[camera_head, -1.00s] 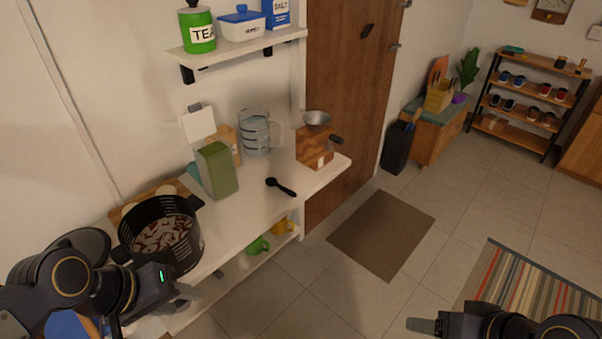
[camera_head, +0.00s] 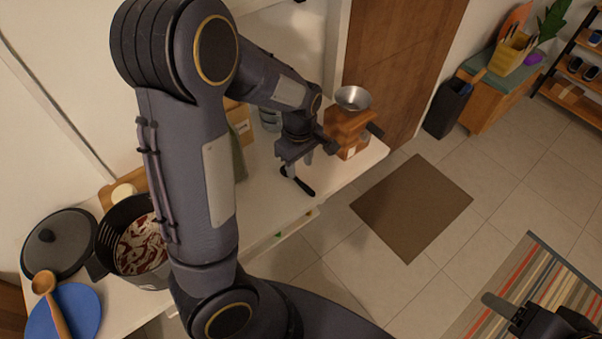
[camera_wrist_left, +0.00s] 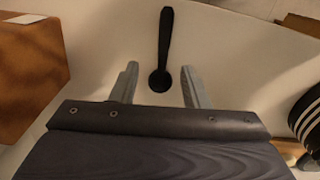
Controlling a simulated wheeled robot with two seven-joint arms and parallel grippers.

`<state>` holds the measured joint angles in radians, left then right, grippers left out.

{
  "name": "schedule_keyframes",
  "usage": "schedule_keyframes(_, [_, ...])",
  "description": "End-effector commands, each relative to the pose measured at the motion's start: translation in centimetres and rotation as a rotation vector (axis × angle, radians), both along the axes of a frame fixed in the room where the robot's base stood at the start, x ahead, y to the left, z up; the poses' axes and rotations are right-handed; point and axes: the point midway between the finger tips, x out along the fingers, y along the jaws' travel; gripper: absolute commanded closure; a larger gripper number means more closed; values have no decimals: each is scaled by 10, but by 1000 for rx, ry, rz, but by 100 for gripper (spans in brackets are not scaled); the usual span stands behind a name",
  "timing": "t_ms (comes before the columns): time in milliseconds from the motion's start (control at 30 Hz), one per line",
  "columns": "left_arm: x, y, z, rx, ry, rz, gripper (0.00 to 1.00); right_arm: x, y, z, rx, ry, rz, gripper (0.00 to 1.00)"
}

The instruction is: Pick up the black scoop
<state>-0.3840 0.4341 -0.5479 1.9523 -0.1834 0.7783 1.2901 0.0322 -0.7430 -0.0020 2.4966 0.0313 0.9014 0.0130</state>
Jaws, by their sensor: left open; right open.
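The black scoop (camera_head: 298,182) lies on the white counter in the head view, at the counter's front part. In the left wrist view the scoop (camera_wrist_left: 165,50) lies with its round bowl near the gripper and its handle pointing up the picture. My left gripper (camera_head: 296,166) is open above the scoop. In the left wrist view its fingers (camera_wrist_left: 158,88) stand on either side of the bowl, apart from it. I cannot tell the exact height above the counter. My right gripper (camera_head: 504,304) is at the lower right, over the floor and far from the scoop, open.
A wooden grinder (camera_head: 346,128) with a metal funnel stands just right of my left gripper. A black pot (camera_head: 108,236), its lid (camera_head: 62,238), a blue plate (camera_head: 82,308) and a wooden spoon (camera_head: 50,300) are at left. My left arm hides much of the counter.

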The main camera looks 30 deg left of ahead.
Motion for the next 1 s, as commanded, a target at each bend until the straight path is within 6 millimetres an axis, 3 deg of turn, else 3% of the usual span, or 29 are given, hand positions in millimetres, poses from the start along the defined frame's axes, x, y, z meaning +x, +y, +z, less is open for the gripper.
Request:
schedule_keyframes(300, [-4,4,-45,-1,4,-1,58,0,0,4,0,0,0,42])
schedule_keyframes(633, [-4,3,-51,-2,1,-2,58,0,0,4,0,0,0,42])
schedule_keyframes(933, [-4,3,-51,-2,1,-2,98,0,0,4,0,0,0,42])
schedule_keyframes(1000, [-4,3,-51,-2,1,-2,100,0,0,4,0,0,0,42])
